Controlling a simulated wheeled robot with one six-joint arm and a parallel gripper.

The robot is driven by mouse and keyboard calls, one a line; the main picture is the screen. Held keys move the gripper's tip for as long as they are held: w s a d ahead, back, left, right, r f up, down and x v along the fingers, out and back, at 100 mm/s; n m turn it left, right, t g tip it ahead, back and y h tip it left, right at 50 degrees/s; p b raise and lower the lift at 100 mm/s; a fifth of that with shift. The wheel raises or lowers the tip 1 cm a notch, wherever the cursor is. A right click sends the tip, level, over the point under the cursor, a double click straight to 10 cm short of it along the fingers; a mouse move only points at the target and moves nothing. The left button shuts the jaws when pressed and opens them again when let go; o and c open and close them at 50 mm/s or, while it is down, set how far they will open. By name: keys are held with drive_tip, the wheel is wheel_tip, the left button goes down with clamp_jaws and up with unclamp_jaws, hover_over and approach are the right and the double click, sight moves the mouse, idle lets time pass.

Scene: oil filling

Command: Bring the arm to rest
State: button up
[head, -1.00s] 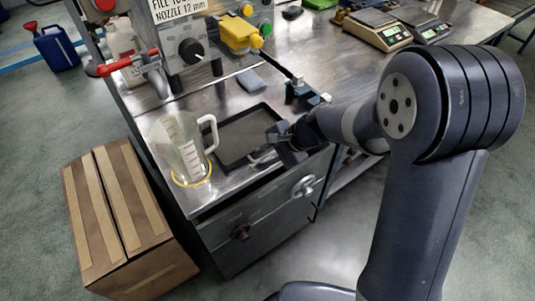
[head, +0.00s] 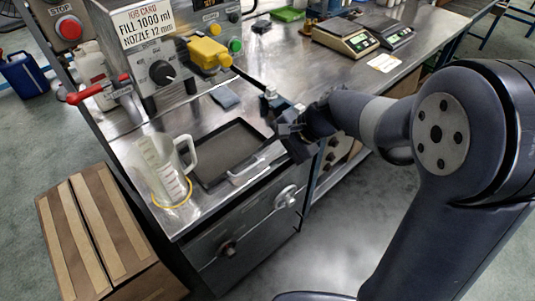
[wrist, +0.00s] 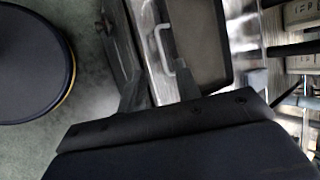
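My arm reaches from the right in the head view and ends in my gripper (head: 274,122), over the right edge of the steel bench. Its two dark fingers are apart, with nothing seen between them. The wrist view shows the fingers (wrist: 157,82) apart too, with a dark tray (wrist: 205,45) and its pale handle (wrist: 163,48) beyond them. In the head view a clear measuring jug (head: 160,172) stands on the bench front, clear of my gripper. The jug is at a yellow ring (head: 174,205). The tray (head: 228,152) lies right of the jug.
A filling machine (head: 160,70) with a yellow nozzle part (head: 209,54) stands behind the tray. A cardboard box (head: 95,245) is on the floor at left. Two scales (head: 346,38) stand on the far bench. Floor right of the cabinet is clear.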

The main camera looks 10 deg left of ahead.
sight(244, 172)
drive_tip(key=shift+f, duration=0.1)
drive_tip(key=x, duration=1)
drive_tip(key=shift+s+a+f+b, duration=0.15)
drive_tip(key=shift+f+b, duration=0.1)
drive_tip(key=shift+b, duration=0.15)
